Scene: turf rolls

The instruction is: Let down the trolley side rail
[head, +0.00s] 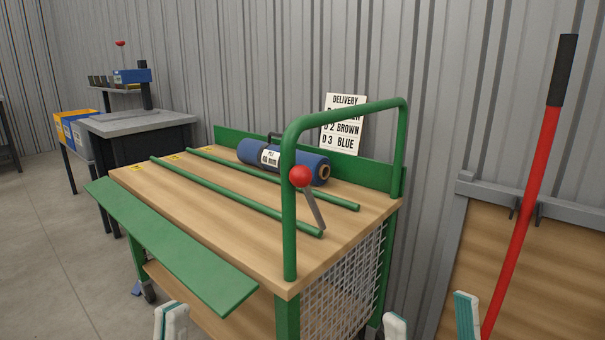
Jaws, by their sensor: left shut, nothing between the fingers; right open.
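The trolley (240,215) has a wooden top and a green frame. Its near side rail (170,243), a long green panel, is tilted outward along the near left edge, its face showing. The far side rail (235,135) stands upright along the back. A grey lever with a red knob (301,177) sits by the green push handle (345,115) at the right end. My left gripper (171,322) is shut and empty at the bottom edge, in front of the near rail. My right gripper (431,312) is open and empty at the bottom, right of the trolley; both are partly cut off.
A blue roll (250,152) and two green bars (230,192) lie on the trolley top. A delivery sign (344,122) stands behind. A red pole (522,205) with a black grip leans at right near a wooden board (490,260).

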